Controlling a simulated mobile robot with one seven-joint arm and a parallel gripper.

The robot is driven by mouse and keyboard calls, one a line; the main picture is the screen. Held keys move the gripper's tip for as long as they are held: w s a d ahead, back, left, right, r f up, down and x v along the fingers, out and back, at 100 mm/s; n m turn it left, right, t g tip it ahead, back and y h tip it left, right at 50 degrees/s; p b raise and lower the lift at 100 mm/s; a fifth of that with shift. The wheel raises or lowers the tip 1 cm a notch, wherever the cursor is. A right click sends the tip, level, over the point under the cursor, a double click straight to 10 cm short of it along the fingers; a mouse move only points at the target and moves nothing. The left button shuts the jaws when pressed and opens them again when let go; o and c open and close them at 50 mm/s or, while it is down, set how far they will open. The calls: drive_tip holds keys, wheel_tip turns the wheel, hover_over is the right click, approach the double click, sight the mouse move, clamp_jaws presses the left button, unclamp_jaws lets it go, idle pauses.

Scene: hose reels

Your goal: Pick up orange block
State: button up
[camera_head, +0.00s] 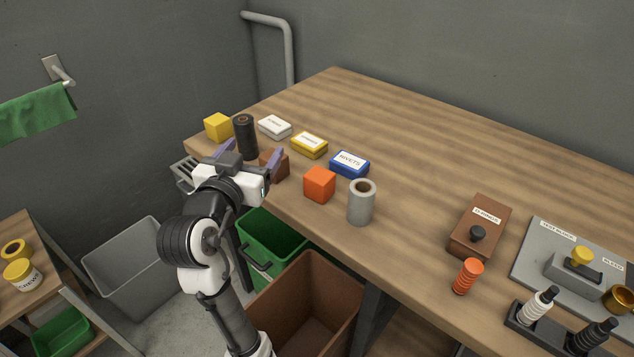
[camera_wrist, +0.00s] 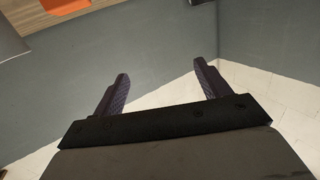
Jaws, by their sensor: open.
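The orange block (camera_head: 319,184) is a plain cube near the front edge of the wooden table. In the wrist view, part of an orange thing (camera_wrist: 66,6), likely this block, shows at the top left edge, cut off by the frame. My gripper (camera_head: 251,151) is to the left of the block, at the table's front edge, apart from it. Its two purple fingers stand wide apart, and nothing is between them in the wrist view (camera_wrist: 161,72). A brown block (camera_head: 280,166) is partly hidden behind the right finger in the head view.
A grey cylinder (camera_head: 361,203) stands just right of the orange block, and a blue rivets box (camera_head: 349,164) lies close behind. A dark cylinder (camera_head: 245,137) and yellow cube (camera_head: 218,127) are at the left. Green (camera_head: 262,225) and brown (camera_head: 300,300) bins stand below the edge. The table's back is clear.

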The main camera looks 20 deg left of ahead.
sight(316, 187)
drive_tip(key=d+f+m+g+h, duration=0.4)
drive_tip(key=d+f+h, duration=0.1)
drive_tip(key=d+f, duration=0.25)
drive_tip(key=shift+h, duration=0.3)
drive_tip(key=p+x, duration=0.1)
drive_tip(key=x, duration=0.6)
drive_tip(key=shift+s+f+p, duration=0.1)
drive_tip(key=shift+f+p, duration=0.25)
drive_tip(key=shift+f, duration=0.1)
drive_tip(key=x, duration=0.1)
drive_tip(key=p+x, duration=0.1)
drive_tip(key=x, duration=0.1)
drive_tip(key=p+x, duration=0.1)
drive_tip(key=x, duration=0.1)
drive_tip(key=shift+w+a+f, duration=0.1)
drive_tip(key=shift+w+a, duration=0.2)
drive_tip(key=shift+a, duration=0.05)
drive_tip(key=shift+w+d+f, duration=0.1)
drive_tip(key=shift+w+f, duration=0.15)
drive_tip(key=shift+w, duration=0.15)
drive_tip(key=c, duration=1.1)
drive_tip(key=shift+r, duration=0.1)
